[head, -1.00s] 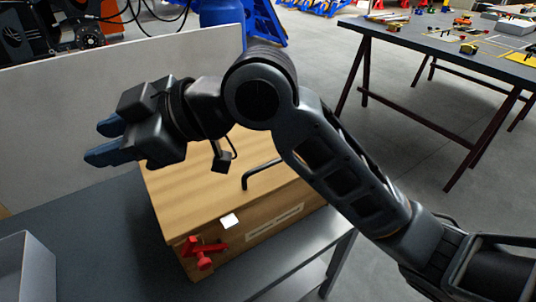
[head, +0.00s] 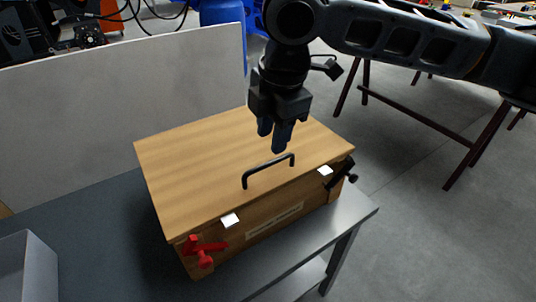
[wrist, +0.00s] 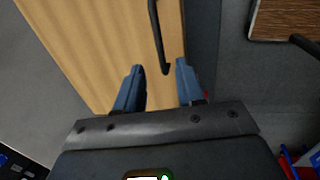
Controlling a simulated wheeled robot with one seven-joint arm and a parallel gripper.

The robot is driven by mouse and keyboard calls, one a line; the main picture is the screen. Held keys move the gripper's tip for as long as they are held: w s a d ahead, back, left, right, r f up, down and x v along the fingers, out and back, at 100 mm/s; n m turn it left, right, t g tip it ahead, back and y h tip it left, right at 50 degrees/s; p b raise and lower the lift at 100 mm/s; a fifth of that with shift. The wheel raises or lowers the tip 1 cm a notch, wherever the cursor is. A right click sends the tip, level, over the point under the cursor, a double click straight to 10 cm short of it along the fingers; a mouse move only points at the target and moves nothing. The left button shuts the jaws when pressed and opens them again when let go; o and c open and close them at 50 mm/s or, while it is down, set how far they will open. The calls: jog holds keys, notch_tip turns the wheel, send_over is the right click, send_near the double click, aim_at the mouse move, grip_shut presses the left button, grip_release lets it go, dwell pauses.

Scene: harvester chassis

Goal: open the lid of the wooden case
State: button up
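The wooden case (head: 225,252) stands on the grey bench, and its lid (head: 185,180) lies shut. A black bar handle (head: 268,168) rises from the lid near its front edge; it also shows in the wrist view (wrist: 156,30). A red latch (head: 203,252) sits at the left of the case front and a dark latch (head: 341,174) at the right. My gripper (head: 274,142) points down above the lid, behind the handle in the head view. In the wrist view its blue-grey fingers (wrist: 158,80) are apart with nothing between them. The handle appears apart from the fingertips.
The grey bench (head: 95,245) has free room left of the case. A grey bin (head: 28,265) stands at its left end. A pale upright panel (head: 120,90) stands behind the case. Open floor (head: 410,220) lies to the right, with a trestle table's legs beyond.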

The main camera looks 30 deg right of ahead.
aim_at(267, 163)
jog(key=f, duration=0.3)
jog(key=w+f, duration=0.1)
jog(key=f, duration=0.2)
jog(key=shift+w+a+f, duration=0.1)
jog(key=shift+w+f, duration=0.1)
jog(key=shift+f, duration=0.2)
grip_shut()
dwell(0.4)
